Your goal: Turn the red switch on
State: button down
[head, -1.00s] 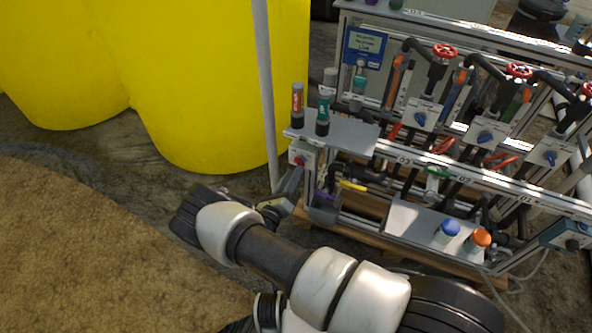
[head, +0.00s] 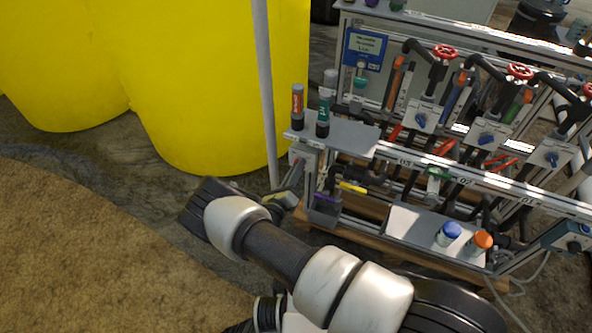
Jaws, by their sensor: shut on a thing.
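The red switch (head: 296,161) is on a small grey box at the left front corner of the skid, under the shelf with the bottles. Only a sliver of red shows. My gripper (head: 296,168) reaches up to it from the lower left and is shut on it. The fingers hide most of the switch, so its turn position cannot be read.
A grey upright pole (head: 266,95) stands just left of the switch box, before large yellow tanks (head: 215,80). A red-labelled bottle (head: 297,105) and a green-labelled bottle (head: 323,114) stand on the shelf above. A purple-and-grey holder (head: 325,207) sits close on the right.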

jog(key=shift+m, duration=0.3)
jog(key=m+p, duration=0.2)
jog(key=m, duration=1.5)
jog(key=shift+s+d, duration=0.1)
jog(key=shift+f+m, duration=0.1)
jog(key=shift+m, duration=0.2)
jog(key=c, duration=1.8)
grip_release()
jog(key=shift+c, duration=0.2)
jog(key=p+v, duration=0.3)
jog(key=v, duration=1.4)
jog(key=shift+s, duration=0.15)
